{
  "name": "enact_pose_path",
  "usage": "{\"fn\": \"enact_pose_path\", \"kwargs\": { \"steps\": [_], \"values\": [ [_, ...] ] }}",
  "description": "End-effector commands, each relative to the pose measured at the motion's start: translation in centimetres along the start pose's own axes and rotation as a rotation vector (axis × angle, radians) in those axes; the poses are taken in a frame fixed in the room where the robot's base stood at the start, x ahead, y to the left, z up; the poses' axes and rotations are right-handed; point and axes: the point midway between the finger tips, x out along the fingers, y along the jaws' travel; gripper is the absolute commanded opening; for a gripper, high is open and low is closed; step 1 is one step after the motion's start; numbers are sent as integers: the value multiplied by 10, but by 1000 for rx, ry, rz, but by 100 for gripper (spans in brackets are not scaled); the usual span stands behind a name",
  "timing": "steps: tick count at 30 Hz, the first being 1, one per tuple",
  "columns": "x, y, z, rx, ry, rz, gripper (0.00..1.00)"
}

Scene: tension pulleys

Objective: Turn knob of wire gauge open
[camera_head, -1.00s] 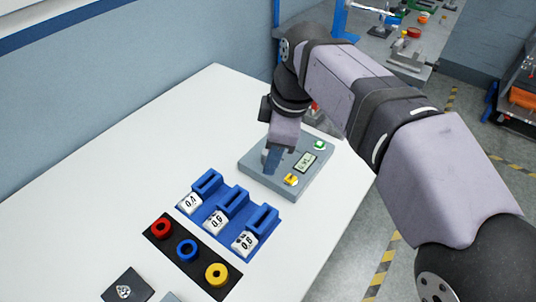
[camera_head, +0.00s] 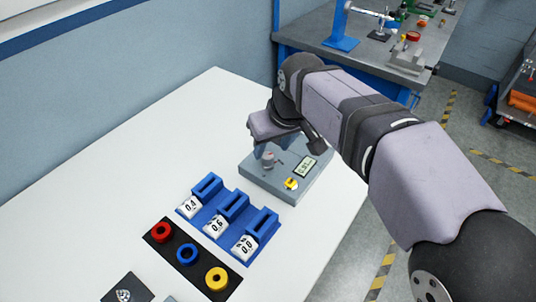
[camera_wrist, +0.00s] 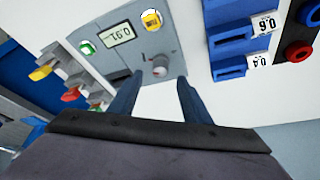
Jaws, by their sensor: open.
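The wire gauge (camera_head: 290,196) is a grey box on the white table, with a small display (camera_head: 305,167) and a yellow part (camera_head: 291,184) on its top. Its round grey knob (camera_head: 268,160) stands at the far left of the top. In the wrist view the knob (camera_wrist: 159,67) has a red mark and lies just beyond the fingertips, roughly between them. The display there (camera_wrist: 117,34) reads 0.91, upside down. My gripper (camera_wrist: 157,82) is open and empty, its two blue fingers apart. In the head view my gripper (camera_head: 262,150) is above the knob, partly hiding the gauge's far side.
A blue holder (camera_head: 228,216) with several numbered cards stands nearer on the table. A black strip (camera_head: 172,246) with red, blue and yellow rings lies in front of it. A workbench (camera_head: 375,50) with tools is behind. The table's left part is clear.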

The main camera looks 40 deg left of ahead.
Motion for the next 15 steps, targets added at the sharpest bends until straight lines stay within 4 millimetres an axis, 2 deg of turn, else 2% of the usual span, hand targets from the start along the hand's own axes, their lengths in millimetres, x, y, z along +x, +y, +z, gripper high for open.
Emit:
{"fn": "enact_pose_path", "kwargs": {
  "steps": [9,15],
  "values": [
    [40,0,1,-2,-3,-1,44],
    [57,0,0,-2,-1,-1,44]
  ]
}}
